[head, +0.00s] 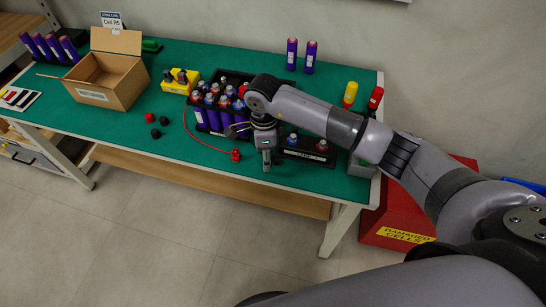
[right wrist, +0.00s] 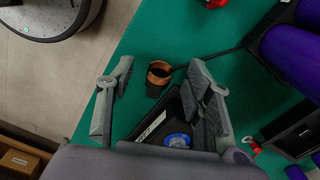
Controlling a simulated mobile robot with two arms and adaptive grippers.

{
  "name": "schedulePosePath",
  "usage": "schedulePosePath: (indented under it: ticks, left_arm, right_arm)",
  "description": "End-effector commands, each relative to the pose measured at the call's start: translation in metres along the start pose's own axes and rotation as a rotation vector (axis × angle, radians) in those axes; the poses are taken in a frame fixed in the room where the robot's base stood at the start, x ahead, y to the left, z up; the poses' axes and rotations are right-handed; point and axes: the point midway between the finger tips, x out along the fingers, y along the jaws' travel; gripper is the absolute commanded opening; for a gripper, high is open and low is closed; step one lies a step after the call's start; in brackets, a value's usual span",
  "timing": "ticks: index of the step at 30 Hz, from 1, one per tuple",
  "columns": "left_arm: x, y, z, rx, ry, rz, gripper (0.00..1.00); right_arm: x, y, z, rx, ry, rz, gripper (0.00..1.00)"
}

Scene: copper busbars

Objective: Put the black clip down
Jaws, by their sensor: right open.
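The black clip (right wrist: 157,88), with a copper-coloured ring-like end and a black cable running off to the right, shows in the right wrist view over the green mat. My right gripper (right wrist: 160,70) is open, with one finger on each side of the clip and visible gaps to both. The clip looks to be at the mat, but I cannot tell its exact height. In the head view my right gripper (head: 266,163) points down near the table's front edge, and the clip is hidden there. My left gripper is not in view.
A red clip (head: 236,155) on a red wire lies left of my gripper. A crate of purple cells (head: 213,118) stands behind it. A black holder (head: 306,154) with blue- and red-topped cells is close on the right. Free mat (head: 190,152) lies to the left.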

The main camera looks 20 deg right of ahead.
Motion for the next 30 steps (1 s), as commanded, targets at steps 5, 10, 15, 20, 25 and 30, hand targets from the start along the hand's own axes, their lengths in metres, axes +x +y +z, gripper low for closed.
schedulePosePath:
  ticks: [5, 10, 15, 20, 25, 30]
  left_arm:
    - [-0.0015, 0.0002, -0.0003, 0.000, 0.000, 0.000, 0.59]
    - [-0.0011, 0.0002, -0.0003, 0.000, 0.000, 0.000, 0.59]
    - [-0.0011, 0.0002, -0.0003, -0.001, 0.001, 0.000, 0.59]
    - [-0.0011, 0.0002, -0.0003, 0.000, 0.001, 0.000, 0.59]
    - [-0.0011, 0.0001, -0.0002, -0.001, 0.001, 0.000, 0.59]
    - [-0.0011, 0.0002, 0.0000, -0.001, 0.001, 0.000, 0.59]
  right_arm:
    - [0.0114, -0.0001, 0.0004, 0.000, -0.001, -0.001, 0.47]
    - [0.0114, -0.0003, 0.0004, 0.000, -0.001, -0.001, 0.47]
    - [0.0111, -0.0003, 0.0004, 0.000, -0.001, -0.001, 0.37]
    - [0.0110, -0.0003, 0.0003, 0.000, -0.001, -0.001, 0.26]
    - [0.0109, -0.0004, 0.0003, 0.000, -0.001, -0.001, 0.15]
    - [0.0108, -0.0004, 0.0003, 0.000, -0.001, -0.001, 0.07]
